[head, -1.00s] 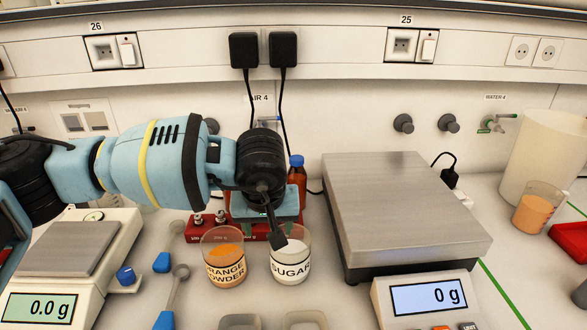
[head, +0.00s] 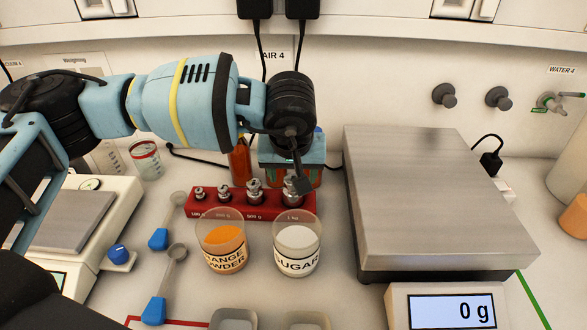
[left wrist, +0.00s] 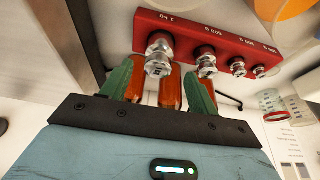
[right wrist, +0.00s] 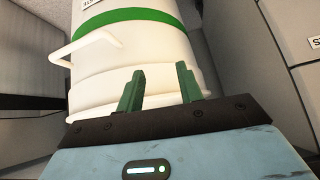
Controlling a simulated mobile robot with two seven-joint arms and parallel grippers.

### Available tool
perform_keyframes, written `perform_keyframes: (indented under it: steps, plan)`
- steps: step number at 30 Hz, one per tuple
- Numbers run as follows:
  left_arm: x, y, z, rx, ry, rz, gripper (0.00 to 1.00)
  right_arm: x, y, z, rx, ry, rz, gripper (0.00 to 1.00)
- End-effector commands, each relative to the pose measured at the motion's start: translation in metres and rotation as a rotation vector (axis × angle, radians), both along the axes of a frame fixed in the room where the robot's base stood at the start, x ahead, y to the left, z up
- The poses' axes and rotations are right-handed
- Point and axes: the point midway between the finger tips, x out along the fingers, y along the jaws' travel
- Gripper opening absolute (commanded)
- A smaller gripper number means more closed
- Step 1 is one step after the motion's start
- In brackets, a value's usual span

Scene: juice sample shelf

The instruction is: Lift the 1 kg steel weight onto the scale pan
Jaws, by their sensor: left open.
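The 1 kg steel weight (head: 293,191) is the biggest, rightmost one in the red weight block (head: 236,207) in the head view, partly covered by my arm's dark parts. It also shows in the left wrist view, where the weight (left wrist: 159,54) appears between the fingertips of my left gripper (left wrist: 161,68). The left fingers are open and spread; I cannot tell whether they touch it. In the head view the left gripper's body is just behind the block. The scale pan (head: 430,190) is bare, right of the block. My right gripper (right wrist: 160,78) is open and empty.
Cups of orange powder (head: 222,240) and sugar (head: 296,248) stand in front of the block. Brown bottles (left wrist: 170,88) stand close behind it. The scale display (head: 450,309) reads 0 g. A white container (right wrist: 120,50) is before my right gripper.

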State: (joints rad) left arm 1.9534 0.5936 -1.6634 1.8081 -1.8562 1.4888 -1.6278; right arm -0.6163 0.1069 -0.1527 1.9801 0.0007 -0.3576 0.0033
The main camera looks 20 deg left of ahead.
Motion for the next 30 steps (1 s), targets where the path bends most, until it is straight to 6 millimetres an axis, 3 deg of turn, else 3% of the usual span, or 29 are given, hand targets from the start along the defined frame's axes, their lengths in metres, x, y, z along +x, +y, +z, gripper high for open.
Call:
perform_keyframes:
  steps: [9,16,30]
  plan:
    - [0.012,0.004,-0.043,0.001,0.008,0.002,0.6,-0.015,0.0,-0.026,-0.001,0.045,0.003,0.36]
    - [0.021,0.006,-0.067,0.0,0.006,0.001,0.6,-0.016,0.001,-0.036,0.0,0.053,0.005,0.36]
    - [0.025,0.007,-0.073,0.0,0.001,0.0,0.57,-0.017,0.001,-0.04,0.0,0.058,0.007,0.36]
